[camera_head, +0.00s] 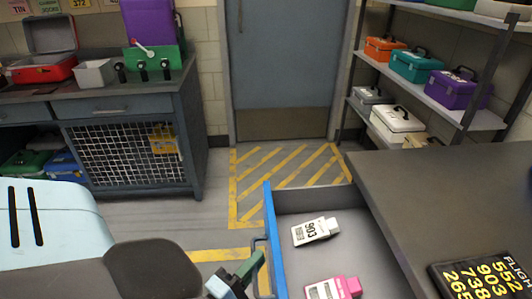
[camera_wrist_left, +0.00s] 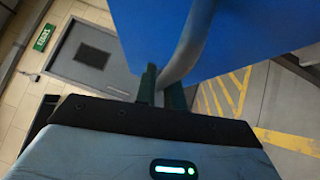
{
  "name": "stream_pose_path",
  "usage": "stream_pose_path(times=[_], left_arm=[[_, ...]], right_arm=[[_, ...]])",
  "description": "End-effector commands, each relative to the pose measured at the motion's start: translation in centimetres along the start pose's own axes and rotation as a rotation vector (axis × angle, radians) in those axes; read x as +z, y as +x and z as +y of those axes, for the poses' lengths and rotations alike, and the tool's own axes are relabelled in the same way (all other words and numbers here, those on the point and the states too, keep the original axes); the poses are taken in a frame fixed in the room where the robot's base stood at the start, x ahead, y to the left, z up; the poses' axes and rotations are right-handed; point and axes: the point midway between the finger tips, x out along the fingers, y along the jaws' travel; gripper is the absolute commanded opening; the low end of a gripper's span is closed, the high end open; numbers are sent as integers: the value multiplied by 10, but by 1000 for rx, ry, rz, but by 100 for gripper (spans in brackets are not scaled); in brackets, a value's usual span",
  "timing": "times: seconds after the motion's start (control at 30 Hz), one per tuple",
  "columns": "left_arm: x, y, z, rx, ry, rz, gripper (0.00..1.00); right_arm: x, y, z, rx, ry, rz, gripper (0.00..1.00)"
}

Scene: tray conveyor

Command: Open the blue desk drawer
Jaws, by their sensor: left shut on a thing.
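The blue-fronted desk drawer (camera_head: 274,240) stands pulled out from the grey desk (camera_head: 440,185), its inside showing from above. A white tag-like item (camera_head: 315,231) and a pink one (camera_head: 333,289) lie in it. My left gripper (camera_head: 254,262) is at the outer side of the blue front, shut on the drawer handle (camera_head: 264,247). In the left wrist view its green-tipped fingers (camera_wrist_left: 161,86) close around the grey curved handle (camera_wrist_left: 190,42), with the blue drawer front (camera_wrist_left: 245,35) behind. My right gripper is not in view.
A black board with yellow numbers (camera_head: 485,276) lies on the desk top. A workbench (camera_head: 125,125) with a red toolbox stands at the back left, shelves with cases (camera_head: 480,118) at the back right. Yellow-striped floor (camera_head: 285,175) before the grey door (camera_head: 280,65) is clear.

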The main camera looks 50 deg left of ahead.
Motion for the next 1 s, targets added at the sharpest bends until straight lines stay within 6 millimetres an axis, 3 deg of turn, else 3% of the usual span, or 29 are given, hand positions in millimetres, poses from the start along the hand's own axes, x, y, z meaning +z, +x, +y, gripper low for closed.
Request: stream_pose_path(times=[0.37,0.4,0.53,0.83,1.0], left_arm=[[-1,-1,0,-2,0,0,0],[-1,-1,0,-2,0,0,16],[-1,-1,0,-1,0,0,33],[-1,-2,0,-1,0,1,33],[-1,-19,-2,-5,0,0,33]], right_arm=[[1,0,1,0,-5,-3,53],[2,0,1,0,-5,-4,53],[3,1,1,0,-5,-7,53],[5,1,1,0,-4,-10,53],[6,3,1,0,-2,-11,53]])
